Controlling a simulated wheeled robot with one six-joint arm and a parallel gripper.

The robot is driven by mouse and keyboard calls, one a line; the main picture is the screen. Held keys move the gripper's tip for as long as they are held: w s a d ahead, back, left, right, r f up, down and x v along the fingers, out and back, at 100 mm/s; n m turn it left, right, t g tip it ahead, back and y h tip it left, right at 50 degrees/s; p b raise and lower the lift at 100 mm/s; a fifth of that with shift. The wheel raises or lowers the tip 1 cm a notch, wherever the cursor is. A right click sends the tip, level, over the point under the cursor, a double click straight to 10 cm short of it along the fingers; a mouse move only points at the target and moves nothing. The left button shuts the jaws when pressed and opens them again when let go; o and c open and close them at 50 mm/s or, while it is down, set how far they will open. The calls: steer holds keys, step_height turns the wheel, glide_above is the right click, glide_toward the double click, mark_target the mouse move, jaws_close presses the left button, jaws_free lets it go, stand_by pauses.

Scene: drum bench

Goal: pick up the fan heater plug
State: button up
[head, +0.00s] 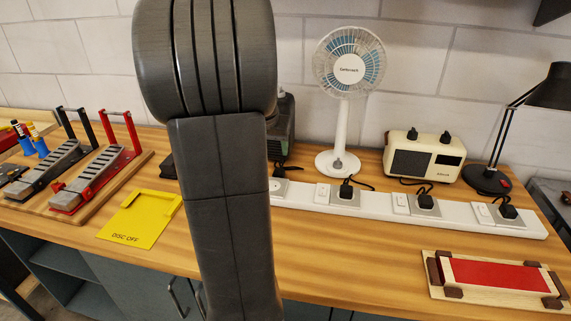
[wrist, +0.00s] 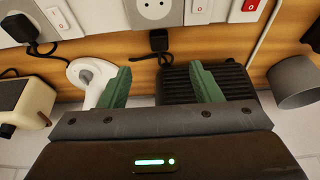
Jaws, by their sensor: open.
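The fan heater plug (wrist: 158,40) is black and lies on the wood just behind the power strip, beside an empty round socket (wrist: 152,8). Its cord runs back to the dark ribbed fan heater (wrist: 232,84). In the head view the plug (head: 279,171) shows small at the right edge of my arm, and the heater (head: 285,125) is mostly hidden behind the arm. My gripper (wrist: 160,66) is open and empty, its green fingers apart. In the wrist view the plug appears between the fingers' lines, beyond their tips. The gripper is hidden in the head view.
The white power strip (head: 380,207) holds other black plugs (head: 346,188) to the right. A white fan (head: 341,165), a cream radio (head: 423,157) and a black lamp (head: 486,180) stand behind it. A yellow plate (head: 133,222) lies left.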

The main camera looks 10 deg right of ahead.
steer(key=w, duration=0.1)
glide_above(279, 172)
steer(key=s+a, duration=0.2)
steer(key=f, duration=0.7)
steer(key=shift+s+d+f, duration=0.2)
steer(key=shift+d+f, duration=0.05)
steer(key=shift+f, duration=0.05)
steer(key=shift+d+p+x, duration=0.1)
steer(key=shift+p+x, duration=0.2)
steer(key=shift+x, duration=1.05)
steer(key=shift+d+p+x, duration=0.15)
steer(key=shift+p+x, duration=0.1)
steer(key=shift+x, duration=1.15)
steer(key=shift+w+r, duration=0.1)
steer(key=shift+c, duration=0.2)
steer(key=c, duration=1)
